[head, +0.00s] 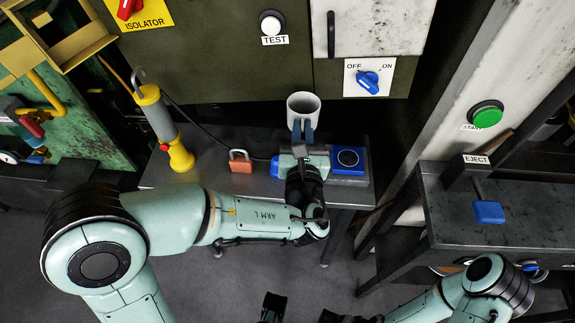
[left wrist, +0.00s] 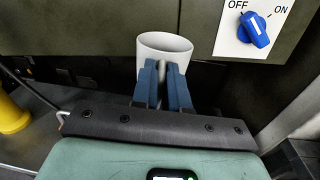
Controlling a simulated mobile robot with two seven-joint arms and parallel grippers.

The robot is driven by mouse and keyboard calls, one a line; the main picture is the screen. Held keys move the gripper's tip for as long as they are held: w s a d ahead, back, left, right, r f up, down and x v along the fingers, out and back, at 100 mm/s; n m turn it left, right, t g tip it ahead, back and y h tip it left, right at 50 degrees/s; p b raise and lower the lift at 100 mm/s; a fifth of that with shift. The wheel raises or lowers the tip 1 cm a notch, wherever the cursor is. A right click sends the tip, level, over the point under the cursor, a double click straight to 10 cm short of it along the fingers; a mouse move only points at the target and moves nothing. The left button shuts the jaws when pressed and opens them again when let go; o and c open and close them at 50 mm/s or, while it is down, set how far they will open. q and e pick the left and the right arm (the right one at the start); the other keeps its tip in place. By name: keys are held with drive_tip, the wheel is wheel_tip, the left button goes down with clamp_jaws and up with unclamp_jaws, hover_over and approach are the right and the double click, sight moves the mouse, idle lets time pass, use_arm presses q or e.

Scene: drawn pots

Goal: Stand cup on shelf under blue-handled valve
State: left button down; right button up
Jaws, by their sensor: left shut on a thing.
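The cup (head: 304,104) is pale grey with its open rim facing up, in front of the dark green cabinet. My left gripper (head: 303,130) is shut on its near side; the left wrist view shows the cup (left wrist: 165,48) just beyond the blue fingers (left wrist: 162,85). At the far left a small blue handle (head: 38,156) shows on pipework, below a red-handled valve (head: 31,124). The shelf under it is hard to make out. My right gripper (head: 272,307) is partly cut off at the bottom edge.
A metal table (head: 215,178) bears a yellow-grey lamp-like tool (head: 164,128), a red padlock (head: 240,161) and a blue box (head: 348,160). Yellow framework (head: 75,45) stands upper left. A blue OFF/ON knob (head: 368,82) is on the cabinet. A dark bench (head: 500,215) stands right.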

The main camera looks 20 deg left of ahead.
use_arm(q)
wheel_tip(320, 180, down, 16)
drive_tip(key=b, duration=0.3)
drive_tip(key=shift+r, duration=0.15)
use_arm(e)
drive_tip(key=f, duration=0.1)
drive_tip(key=w+f, duration=0.1)
drive_tip(key=f, duration=0.1)
drive_tip(key=shift+w+f+t, duration=0.1)
drive_tip(key=shift+w+t, duration=0.1)
drive_tip(key=shift+t, duration=0.1)
use_arm(q)
drive_tip(key=shift+b, duration=0.35)
use_arm(e)
drive_tip(key=shift+w+f, duration=0.1)
use_arm(q)
drive_tip(key=c, duration=1.6)
unclamp_jaws()
drive_tip(key=o, duration=0.5)
drive_tip(key=shift+c, duration=0.2)
